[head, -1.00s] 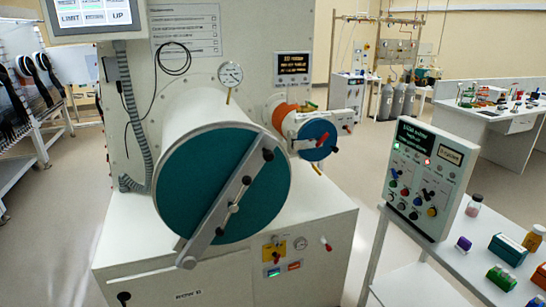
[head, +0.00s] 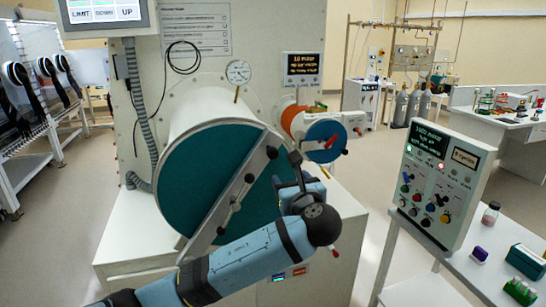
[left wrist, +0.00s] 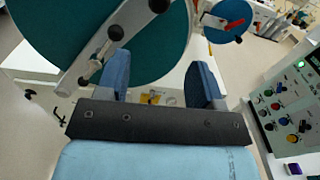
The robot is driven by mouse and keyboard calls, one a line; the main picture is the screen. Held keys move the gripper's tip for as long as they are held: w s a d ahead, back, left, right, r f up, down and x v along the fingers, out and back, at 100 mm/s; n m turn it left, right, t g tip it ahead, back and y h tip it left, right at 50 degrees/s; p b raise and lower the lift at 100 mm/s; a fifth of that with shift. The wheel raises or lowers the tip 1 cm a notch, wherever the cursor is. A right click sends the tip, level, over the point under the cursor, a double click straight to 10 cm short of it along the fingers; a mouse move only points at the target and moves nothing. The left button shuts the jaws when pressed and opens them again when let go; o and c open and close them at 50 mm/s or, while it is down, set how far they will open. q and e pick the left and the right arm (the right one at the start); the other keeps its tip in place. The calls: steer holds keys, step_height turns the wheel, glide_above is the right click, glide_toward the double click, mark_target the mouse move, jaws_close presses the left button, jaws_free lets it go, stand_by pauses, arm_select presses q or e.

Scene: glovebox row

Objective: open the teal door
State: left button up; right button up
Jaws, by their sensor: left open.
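The teal door (head: 180,175) is the large round lid on the front of the big white cylinder, and it looks closed. A grey bar (head: 228,197) with dark knobs crosses it diagonally; the bar also shows in the left wrist view (left wrist: 78,75). My left gripper (head: 287,170) is open and empty, in front of the door's right edge and right of the bar. In the left wrist view its blue fingers (left wrist: 160,78) are wide apart, with the teal door beyond. No contact with the bar shows. My forearm hides the door's lower right. My right gripper is not seen.
A smaller port with a blue lid (head: 322,130) and red handle sits right of the big door. A control panel (head: 438,185) stands on a white table at the right, with bottles and boxes. A gauge (head: 238,72) is above the cylinder. Floor between cabinet and table is clear.

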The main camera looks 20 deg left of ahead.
mark_target(274, 155)
arm_select(q)
steer(key=x, duration=0.4)
steer(key=r+p+x, duration=0.1)
steer(key=x, duration=0.4)
steer(key=p+x, duration=0.1)
steer(key=x, duration=0.4)
steer(key=shift+s+a+r, duration=0.1)
steer(key=shift+a+r, duration=0.1)
steer(key=shift+r, duration=0.15)
jaws_close()
